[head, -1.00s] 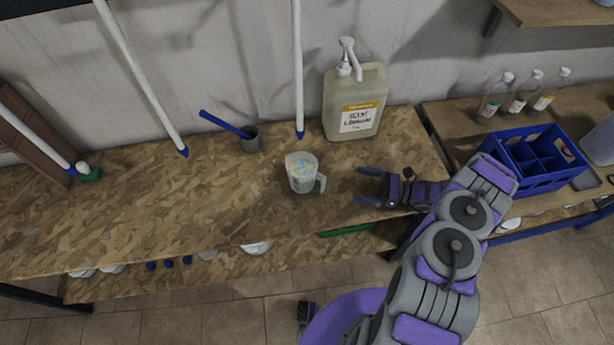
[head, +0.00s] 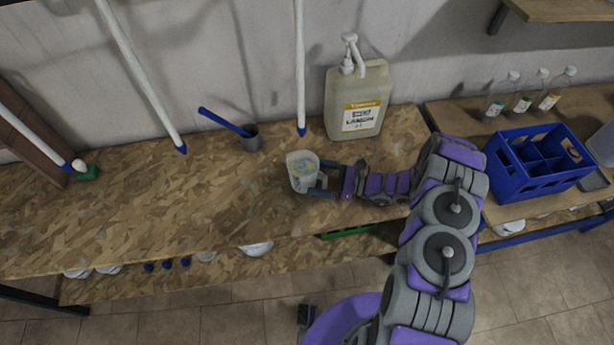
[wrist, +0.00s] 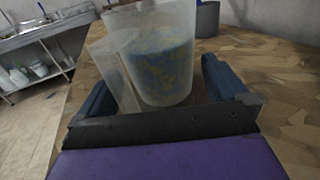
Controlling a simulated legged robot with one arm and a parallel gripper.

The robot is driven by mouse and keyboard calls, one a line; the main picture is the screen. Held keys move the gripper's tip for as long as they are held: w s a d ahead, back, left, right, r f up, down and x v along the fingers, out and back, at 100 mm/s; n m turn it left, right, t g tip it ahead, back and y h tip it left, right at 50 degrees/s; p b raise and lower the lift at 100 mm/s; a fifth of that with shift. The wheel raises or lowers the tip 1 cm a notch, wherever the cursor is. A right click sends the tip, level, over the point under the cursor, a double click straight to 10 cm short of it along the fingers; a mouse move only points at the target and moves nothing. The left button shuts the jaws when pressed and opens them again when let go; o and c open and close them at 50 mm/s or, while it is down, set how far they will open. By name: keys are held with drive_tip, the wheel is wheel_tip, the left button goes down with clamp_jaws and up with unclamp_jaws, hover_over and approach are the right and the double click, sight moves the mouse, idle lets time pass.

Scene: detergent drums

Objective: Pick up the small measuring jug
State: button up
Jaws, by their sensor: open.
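The small measuring jug (head: 301,172) stands upright on the chipboard bench top. I cannot tell whether a finger touches the jug.
A large pump canister (head: 356,102) stands behind the jug to the right. A grey cup with a blue-handled tool (head: 250,138) is behind left. White poles (head: 300,70) lean on the wall. A blue crate (head: 538,160) is on the right bench.

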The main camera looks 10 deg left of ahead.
drive_tip(key=shift+w+a, duration=0.1)
drive_tip(key=shift+a, duration=1)
drive_tip(key=shift+d, duration=0.15)
drive_tip(key=c, duration=1.3)
drive_tip(key=shift+o, duration=0.2)
drive_tip(key=shift+r, duration=0.2)
